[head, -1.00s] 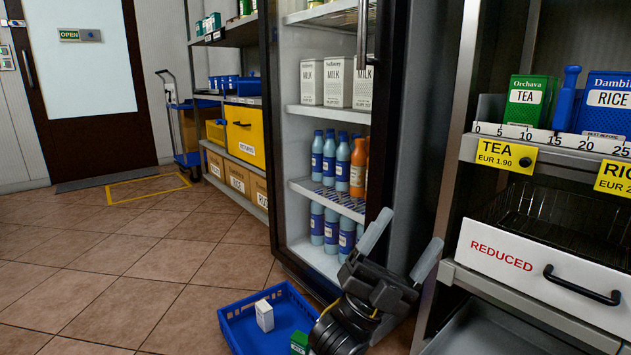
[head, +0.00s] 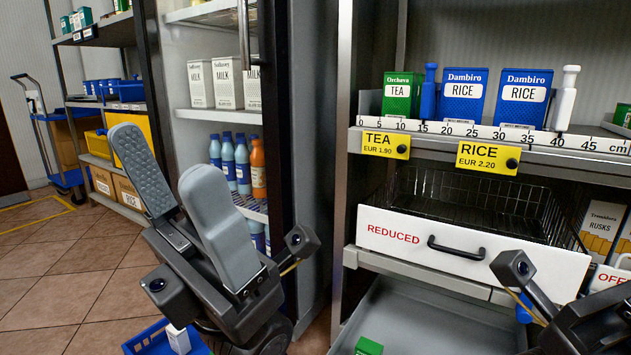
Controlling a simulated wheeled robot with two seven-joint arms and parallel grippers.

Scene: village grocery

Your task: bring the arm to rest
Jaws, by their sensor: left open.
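My left gripper (head: 168,160) is large in the left of the head view, pointing up with its two grey fingers apart. Nothing is between the fingers. It stands in front of the open fridge, clear of the bottles and cartons behind it. My right gripper shows only as a dark part of its body (head: 570,325) at the lower right corner. Its fingers are out of sight, so its jaws cannot be judged.
A shelf holds a green tea box (head: 398,95), blue rice boxes (head: 463,98) and a ruler strip. Below are the white REDUCED drawer (head: 398,237) and a grey lower tray (head: 420,325) with a green box (head: 368,346). A blue basket (head: 143,340) with a white carton stands on the floor.

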